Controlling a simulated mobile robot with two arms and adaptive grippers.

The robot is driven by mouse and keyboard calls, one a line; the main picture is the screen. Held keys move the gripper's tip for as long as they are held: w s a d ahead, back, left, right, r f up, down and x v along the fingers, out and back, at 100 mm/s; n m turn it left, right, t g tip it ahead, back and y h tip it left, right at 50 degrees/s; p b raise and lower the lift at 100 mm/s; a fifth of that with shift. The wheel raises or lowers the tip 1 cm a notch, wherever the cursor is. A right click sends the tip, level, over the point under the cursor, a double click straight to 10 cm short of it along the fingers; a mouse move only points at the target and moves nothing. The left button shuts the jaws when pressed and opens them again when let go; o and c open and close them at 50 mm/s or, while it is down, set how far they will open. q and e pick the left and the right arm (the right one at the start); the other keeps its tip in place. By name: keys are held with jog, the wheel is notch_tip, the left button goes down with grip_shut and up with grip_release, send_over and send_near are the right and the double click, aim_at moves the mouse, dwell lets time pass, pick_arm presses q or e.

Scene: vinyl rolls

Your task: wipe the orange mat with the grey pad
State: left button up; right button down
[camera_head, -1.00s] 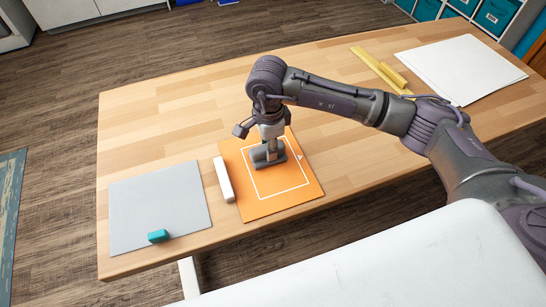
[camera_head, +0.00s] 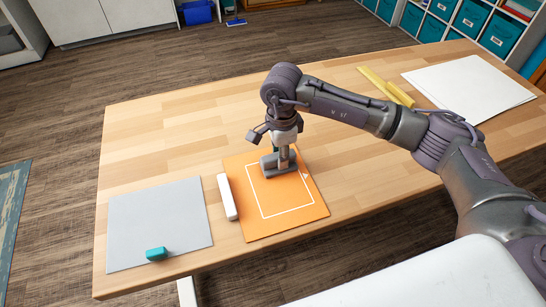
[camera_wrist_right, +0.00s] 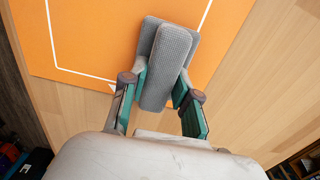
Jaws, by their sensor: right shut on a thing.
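The orange mat (camera_head: 285,216) lies on the wooden table, with a white rectangular outline printed on it. My right gripper (camera_head: 284,158) is shut on the grey pad (camera_head: 268,167), near the far edge of the mat in the head view. In the right wrist view the grey pad (camera_wrist_right: 165,67) sits between the two green-lined fingers (camera_wrist_right: 160,100), over the mat (camera_wrist_right: 105,35) and across one white line. Whether the pad touches the mat is hard to tell. My left gripper does not show.
A white bar (camera_head: 228,197) lies along the mat's left edge. Further left is a grey sheet (camera_head: 160,215) with a teal block (camera_head: 156,254) on it. Yellow strips (camera_head: 386,87) and white sheets (camera_head: 468,88) lie at the right. The table's middle back is clear.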

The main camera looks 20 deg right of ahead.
aim_at(298, 197)
jog(key=shift+d, duration=0.55)
jog(key=shift+s+d+p, duration=0.1)
jog(key=shift+s+p, duration=0.2)
jog(key=shift+s, duration=4.75)
jog(key=shift+w, duration=0.1)
